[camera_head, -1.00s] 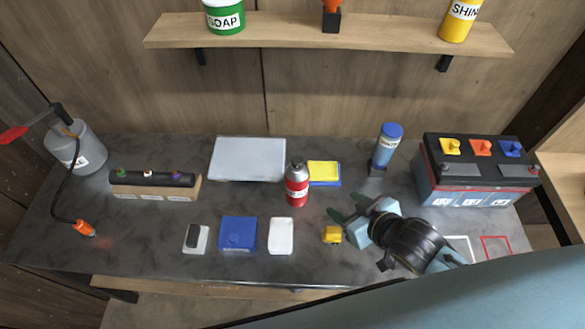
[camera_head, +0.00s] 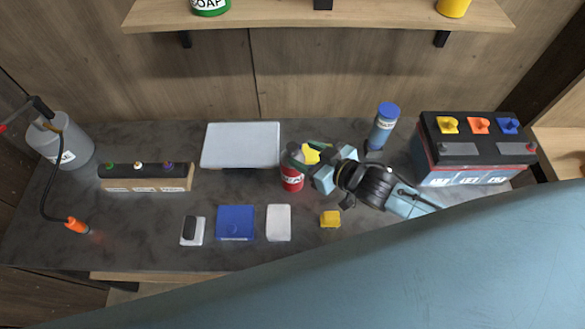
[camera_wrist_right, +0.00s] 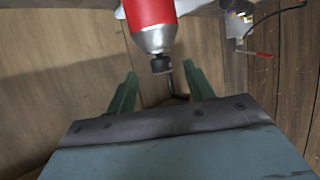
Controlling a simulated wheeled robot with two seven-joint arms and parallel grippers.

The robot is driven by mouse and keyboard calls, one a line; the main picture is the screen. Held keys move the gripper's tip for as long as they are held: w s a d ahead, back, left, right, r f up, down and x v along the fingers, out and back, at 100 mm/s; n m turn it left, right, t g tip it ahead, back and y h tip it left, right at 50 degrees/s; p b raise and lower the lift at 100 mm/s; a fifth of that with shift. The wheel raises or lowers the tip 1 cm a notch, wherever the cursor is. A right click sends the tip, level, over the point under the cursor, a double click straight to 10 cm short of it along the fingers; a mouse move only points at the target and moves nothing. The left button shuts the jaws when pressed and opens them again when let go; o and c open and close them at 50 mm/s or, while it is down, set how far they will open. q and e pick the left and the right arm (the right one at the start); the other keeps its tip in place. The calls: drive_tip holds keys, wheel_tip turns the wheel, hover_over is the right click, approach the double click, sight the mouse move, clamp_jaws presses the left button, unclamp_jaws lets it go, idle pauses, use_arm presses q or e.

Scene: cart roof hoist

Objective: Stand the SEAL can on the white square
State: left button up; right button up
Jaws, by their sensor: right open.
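A red can (camera_head: 292,178) with a silver top stands on the grey counter; its label is too small to read, so I cannot tell if it says SEAL. A blue can (camera_head: 382,130) with an unreadable label stands farther right. The white outlined square at the right front is hidden behind my arm. My left gripper is not in view.
A yellow pad lies behind my gripper. A blue box (camera_head: 236,222), a white block (camera_head: 279,223) and a small yellow block (camera_head: 330,219) lie at the front. A battery (camera_head: 470,172) stands right, a grey tray (camera_head: 240,145) behind. A shelf (camera_head: 310,17) hangs above.

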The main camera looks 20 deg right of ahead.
sight(297, 150)
drive_tip(key=x, duration=0.5)
drive_tip(key=shift+w+a+r, duration=0.1)
drive_tip(key=shift+w+a, duration=0.05)
drive_tip(key=shift+a, duration=0.05)
clamp_jaws()
